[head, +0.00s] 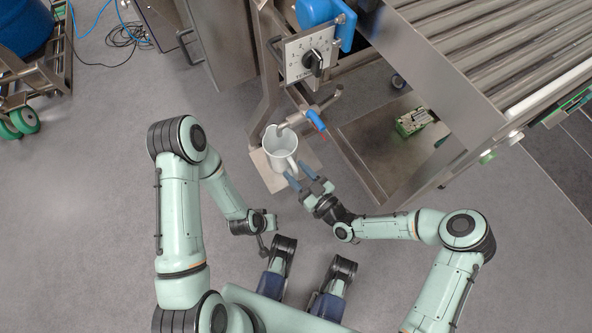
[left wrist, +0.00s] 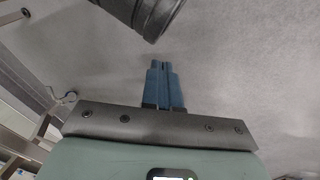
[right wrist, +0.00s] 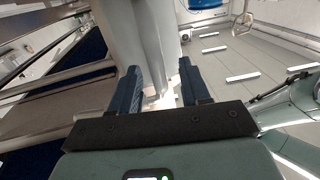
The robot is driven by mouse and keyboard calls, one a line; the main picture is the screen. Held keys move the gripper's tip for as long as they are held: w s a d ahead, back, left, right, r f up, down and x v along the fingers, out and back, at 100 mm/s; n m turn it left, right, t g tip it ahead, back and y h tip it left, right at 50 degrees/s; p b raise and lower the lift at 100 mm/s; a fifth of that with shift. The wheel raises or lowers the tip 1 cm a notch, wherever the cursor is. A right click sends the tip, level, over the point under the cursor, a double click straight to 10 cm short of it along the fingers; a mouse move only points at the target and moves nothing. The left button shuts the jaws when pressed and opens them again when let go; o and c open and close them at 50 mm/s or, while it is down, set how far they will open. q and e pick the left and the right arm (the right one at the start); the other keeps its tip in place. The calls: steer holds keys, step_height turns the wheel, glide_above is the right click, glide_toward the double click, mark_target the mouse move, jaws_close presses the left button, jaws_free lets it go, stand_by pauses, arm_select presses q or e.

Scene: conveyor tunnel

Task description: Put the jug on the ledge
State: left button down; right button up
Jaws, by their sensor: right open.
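The white jug (head: 281,158) stands upright over a small pale plate (head: 262,172) beside the steel frame, below the blue-handled tap. I take this plate for the ledge, and the jug appears to rest on it. My right gripper (head: 297,174) is open, its blue fingers at the handle side of the jug. In the right wrist view the jug (right wrist: 145,45) fills the space ahead of the open fingers, with its handle between or just beyond them; contact cannot be made out. My left gripper (left wrist: 165,88) is shut and empty, away from the jug.
A control box with a dial (head: 312,55) and the blue-handled tap (head: 316,119) are close behind the jug.

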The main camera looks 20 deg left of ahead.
arm_select(q)
steer(key=shift+s+d+r+g+p, duration=0.15)
steer(key=shift+s+d+r+p, duration=0.15)
steer(key=shift+s, duration=0.2)
steer(key=shift+s+d+r+g+p, duration=0.15)
steer(key=shift+s+d+r+p, duration=0.15)
steer(key=shift+s, duration=0.2)
arm_select(e)
steer(key=v, duration=1.1)
steer(key=shift+d, duration=0.1)
arm_select(q)
steer(key=shift+a, duration=0.1)
arm_select(e)
steer(key=s+d+f+m+g+h, duration=0.3)
steer(key=s+d+f+m+h, duration=0.2)
steer(key=d+f+m, duration=0.3)
steer(key=s+d+f+m+g+h, duration=0.3)
steer(key=s+d+f+m+h, duration=0.2)
steer(key=d+f+m+h, duration=0.3)
steer(key=d, duration=0.2)
steer(key=shift+d+m+g+h, duration=0.3)
steer(key=shift+m, duration=0.1)
